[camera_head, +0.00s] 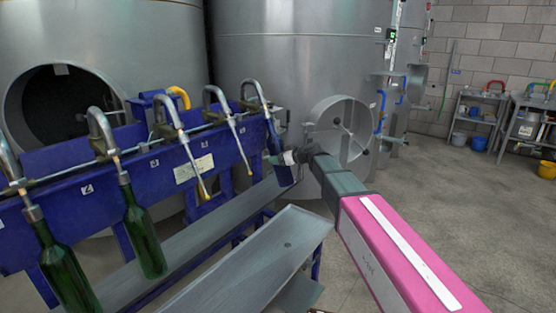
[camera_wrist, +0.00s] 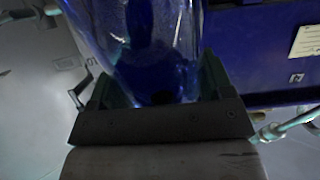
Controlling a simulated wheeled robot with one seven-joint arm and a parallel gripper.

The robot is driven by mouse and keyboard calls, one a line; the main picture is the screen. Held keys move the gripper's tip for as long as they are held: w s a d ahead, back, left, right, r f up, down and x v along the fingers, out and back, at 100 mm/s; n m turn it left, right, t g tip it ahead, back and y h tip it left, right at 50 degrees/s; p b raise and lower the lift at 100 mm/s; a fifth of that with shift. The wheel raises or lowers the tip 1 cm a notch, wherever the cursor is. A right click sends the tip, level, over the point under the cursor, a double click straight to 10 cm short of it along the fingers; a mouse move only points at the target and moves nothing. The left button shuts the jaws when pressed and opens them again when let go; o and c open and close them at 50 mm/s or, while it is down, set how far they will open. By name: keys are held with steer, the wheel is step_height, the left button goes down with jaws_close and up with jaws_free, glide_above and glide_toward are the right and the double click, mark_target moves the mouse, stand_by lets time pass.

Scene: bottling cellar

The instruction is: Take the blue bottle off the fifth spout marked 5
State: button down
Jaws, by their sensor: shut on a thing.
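The blue bottle (camera_head: 283,172) hangs at the fifth spout (camera_head: 254,92), the farthest along the blue filler frame. Its neck shows dark below the spout's tube; I cannot tell how far the tube is inside. In the wrist view the clear blue bottle (camera_wrist: 150,45) fills the top middle, between the two fingers. My gripper (camera_head: 296,157) reaches it from the right and is shut on its body. In the wrist view my gripper (camera_wrist: 155,92) has a finger on each side of the glass. The gripper partly hides the bottle in the head view.
Green bottles (camera_head: 142,232) (camera_head: 62,268) hang on the two nearest spouts. The third (camera_head: 168,110) and fourth (camera_head: 217,97) spouts are empty. A metal tray (camera_head: 260,262) lies below, before the frame. Steel tanks (camera_head: 300,55) stand behind. The floor at right is clear.

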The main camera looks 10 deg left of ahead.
steer(key=shift+s+d+f+h, duration=0.25)
steer(key=shift+s+d+f, duration=0.75)
steer(key=shift+d+f, duration=2.35)
steer(key=shift+s+d+f+h, duration=0.25)
steer(key=shift+s+d+f, duration=0.9)
steer(key=shift+f, duration=4.1)
steer(key=f+v, duration=0.1)
steer(key=v, duration=0.6)
steer(key=shift+d, duration=0.5)
steer(key=shift+w, duration=0.1)
steer(key=shift+r, duration=0.15)
